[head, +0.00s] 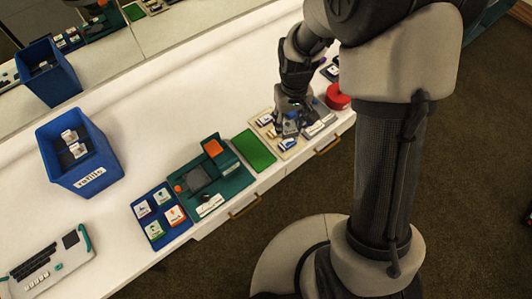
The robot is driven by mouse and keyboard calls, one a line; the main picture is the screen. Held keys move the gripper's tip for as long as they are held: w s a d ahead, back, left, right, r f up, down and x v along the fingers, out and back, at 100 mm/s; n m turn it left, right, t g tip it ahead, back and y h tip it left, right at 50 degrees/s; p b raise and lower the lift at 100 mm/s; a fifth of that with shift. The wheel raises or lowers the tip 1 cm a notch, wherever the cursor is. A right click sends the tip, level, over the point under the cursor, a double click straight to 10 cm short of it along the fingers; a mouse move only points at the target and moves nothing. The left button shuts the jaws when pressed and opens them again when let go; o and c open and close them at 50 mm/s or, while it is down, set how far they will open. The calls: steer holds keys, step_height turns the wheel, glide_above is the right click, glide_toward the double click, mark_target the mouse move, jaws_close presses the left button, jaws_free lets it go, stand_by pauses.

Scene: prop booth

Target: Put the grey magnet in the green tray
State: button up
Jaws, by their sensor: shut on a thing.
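My gripper (289,122) points down over the beige tray (288,153) at the right part of the white counter. It is shut on a small greyish piece, which looks like the grey magnet; the fingers hide most of it, and I cannot tell whether it is clear of the tray. Several small pieces with white and blue faces lie in the beige tray around the fingers. The green tray (254,150) is a flat green rectangle just left of the beige tray, and it looks empty.
Left of the green tray stands a teal machine (210,175) with an orange part, then a blue tray (162,217) of picture magnets. A blue bin (78,150) and a keyboard-like device (45,263) are further left. A red round thing (337,97) is right of my gripper.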

steer(key=shift+a+f+n+b, duration=0.9)
steer(key=shift+a+f, duration=0.55)
steer(key=shift+f, duration=1.1)
steer(key=shift+a+f+n+b, duration=0.65)
steer(key=shift+a+f+b, duration=0.65)
steer(key=shift+f, duration=1.2)
steer(key=shift+a+f+n+b, duration=0.8)
steer(key=shift+a+f, duration=0.8)
steer(key=shift+f, duration=0.95)
steer(key=o, duration=1.2)
step_height(320, 180, up, 12)
steer(key=shift+r, duration=0.1)
